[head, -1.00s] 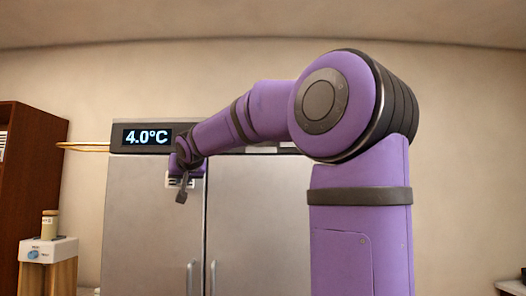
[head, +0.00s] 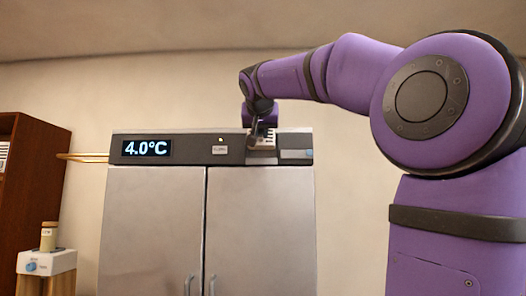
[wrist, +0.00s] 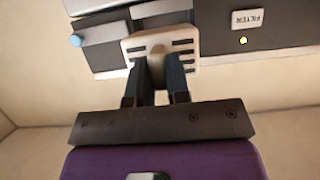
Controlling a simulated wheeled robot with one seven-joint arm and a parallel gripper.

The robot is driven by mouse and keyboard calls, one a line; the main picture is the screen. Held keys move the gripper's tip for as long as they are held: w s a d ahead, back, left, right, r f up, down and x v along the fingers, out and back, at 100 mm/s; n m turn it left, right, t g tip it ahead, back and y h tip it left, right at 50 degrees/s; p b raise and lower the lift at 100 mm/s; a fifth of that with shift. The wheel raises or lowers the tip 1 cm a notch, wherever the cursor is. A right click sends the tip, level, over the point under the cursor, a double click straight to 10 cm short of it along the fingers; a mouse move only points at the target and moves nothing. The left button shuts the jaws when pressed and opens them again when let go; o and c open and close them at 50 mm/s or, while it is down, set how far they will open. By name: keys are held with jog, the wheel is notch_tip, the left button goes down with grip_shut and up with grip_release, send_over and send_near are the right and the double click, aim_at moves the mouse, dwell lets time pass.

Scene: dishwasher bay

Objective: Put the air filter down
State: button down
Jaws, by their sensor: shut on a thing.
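The air filter (wrist: 185,62) is a pale cream panel with dark slots and a central grip. In the wrist view it is at top centre, in front of the dark fascia of the steel cabinet. My gripper (wrist: 158,62) is shut on its grip, with both dark fingers around it. In the head view the filter (head: 262,142) is small and partly hidden by my gripper (head: 262,128), at the fascia right of centre. A pale, bay-like area (wrist: 160,9) shows behind the filter. I cannot tell whether the filter touches it or sits inside.
Steel doors (head: 155,225) are below. A white box with a jar (head: 48,237) stands at left.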

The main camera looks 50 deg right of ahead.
aim_at(261, 147)
jog(key=w+d+f, duration=0.1)
jog(key=w+d, duration=0.7)
jog(key=d, duration=0.2)
jog(key=shift+w+f, duration=0.25)
jog(key=shift+w, duration=0.1)
jog(key=shift+f, duration=0.1)
jog(key=c, duration=1.1)
grip_release()
jog(key=v, duration=1.2)
jog(key=shift+s, duration=0.1)
